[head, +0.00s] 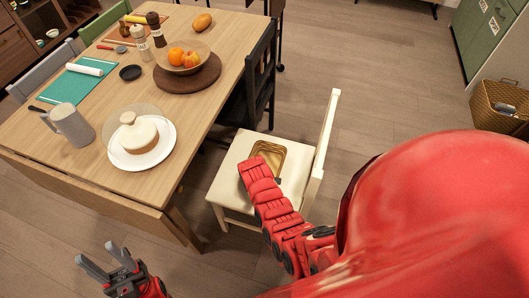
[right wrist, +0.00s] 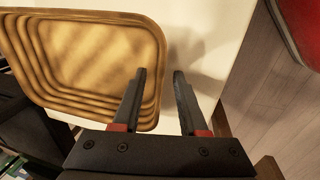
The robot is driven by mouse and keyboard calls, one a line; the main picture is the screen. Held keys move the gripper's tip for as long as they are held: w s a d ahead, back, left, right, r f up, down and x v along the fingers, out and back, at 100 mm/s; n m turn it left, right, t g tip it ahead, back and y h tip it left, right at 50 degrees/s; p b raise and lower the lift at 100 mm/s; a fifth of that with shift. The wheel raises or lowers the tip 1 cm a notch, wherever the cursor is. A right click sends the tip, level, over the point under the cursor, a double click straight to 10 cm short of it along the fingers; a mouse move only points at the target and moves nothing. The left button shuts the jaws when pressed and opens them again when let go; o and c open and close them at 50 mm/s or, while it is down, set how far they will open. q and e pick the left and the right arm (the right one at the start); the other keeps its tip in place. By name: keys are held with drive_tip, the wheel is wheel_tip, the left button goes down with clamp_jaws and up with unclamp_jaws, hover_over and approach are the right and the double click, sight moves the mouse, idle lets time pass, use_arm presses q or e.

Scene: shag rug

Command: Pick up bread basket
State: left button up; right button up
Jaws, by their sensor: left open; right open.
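A golden-brown bread basket (head: 264,155) with rounded corners and a ribbed wall sits on the white chair seat (head: 236,158). It fills the upper left of the right wrist view (right wrist: 95,45) and looks empty. My right gripper (right wrist: 158,72) is open, its two fingers apart on either side of the basket's right wall in the picture; whether they touch it I cannot tell. In the head view my red right arm hides part of the basket and most of that gripper. My left gripper (head: 105,258) is open and empty, low at the left, away from the basket.
The chair's white backrest (head: 325,135) rises right of the seat. A wicker basket (head: 498,108) stands far right. Open floor lies behind the chair.

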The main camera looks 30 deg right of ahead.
clamp_jaws()
idle(1.4)
